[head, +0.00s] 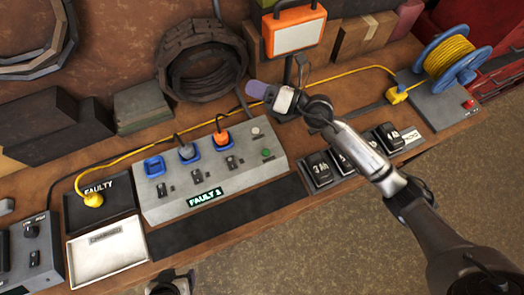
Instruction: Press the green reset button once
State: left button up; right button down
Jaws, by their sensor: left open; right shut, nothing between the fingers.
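The green reset button (266,153) is a small round button at the right end of the grey control box (215,188). A lit display (204,197) on the box's front reads FAULT with a character after it that is hard to make out. My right gripper (258,89) is shut and empty. It appears above and behind the box's right end, apart from the button, with its arm reaching in from the lower right. My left gripper (170,283) is at the bottom edge, in front of the bench and largely cut off by the frame.
The box carries a pale round button (255,132), blue sockets with grey and orange plugs, and several switches. A yellow cable (140,149) runs behind to a blue reel (450,58). A black FAULTY tray (100,211), white tray (108,245) and labelled black blocks (319,168) flank the box.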

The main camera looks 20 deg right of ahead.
notch_tip(320, 180, down, 8)
jog(key=s+n+g+h, duration=0.2)
jog(key=n+g+h, duration=0.1)
jog(key=g, duration=0.2)
jog(key=g+h, duration=0.3)
jog(key=g, duration=0.1)
send_over(267, 151)
jog(key=shift+n, duration=0.4)
jog(key=shift+w+f, duration=0.1)
jog(key=shift+f, duration=2.6)
jog(key=shift+f, duration=0.1)
notch_tip(267, 151, down, 6)
jog(key=b, duration=0.5)
jog(key=shift+f+b, duration=0.25)
jog(key=shift+b, duration=0.1)
jog(key=shift+f+b, duration=0.6)
jog(key=shift+f, duration=0.45)
jog(key=shift+f, duration=0.1)
jog(key=shift+f, duration=0.3)
